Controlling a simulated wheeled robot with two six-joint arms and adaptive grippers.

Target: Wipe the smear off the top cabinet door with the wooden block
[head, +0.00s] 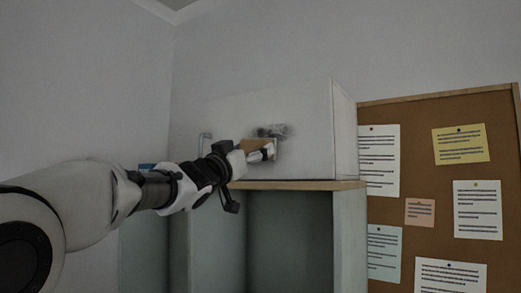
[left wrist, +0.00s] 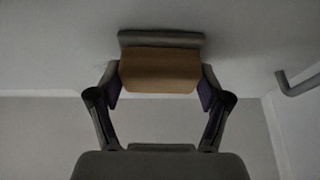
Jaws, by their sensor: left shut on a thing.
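The top cabinet door (head: 230,110) is pale grey and carries a dark, blotchy smear (head: 276,131) right of its middle. My left gripper (head: 264,151) is in front of the door, just below and left of the smear, and hides part of that area. It is shut on the tan wooden block (head: 254,145). In the left wrist view the wooden block (left wrist: 160,72) sits between both fingers, with a grey strip along its far side, close to the door surface. I cannot tell whether it touches the door. My right gripper is not in view.
A door handle (head: 205,141) is left of the gripper; it also shows in the left wrist view (left wrist: 300,80). A wooden shelf edge (head: 290,185) runs below the top cabinet, above an open recess (head: 290,235). A corkboard (head: 440,185) with several notes hangs at right.

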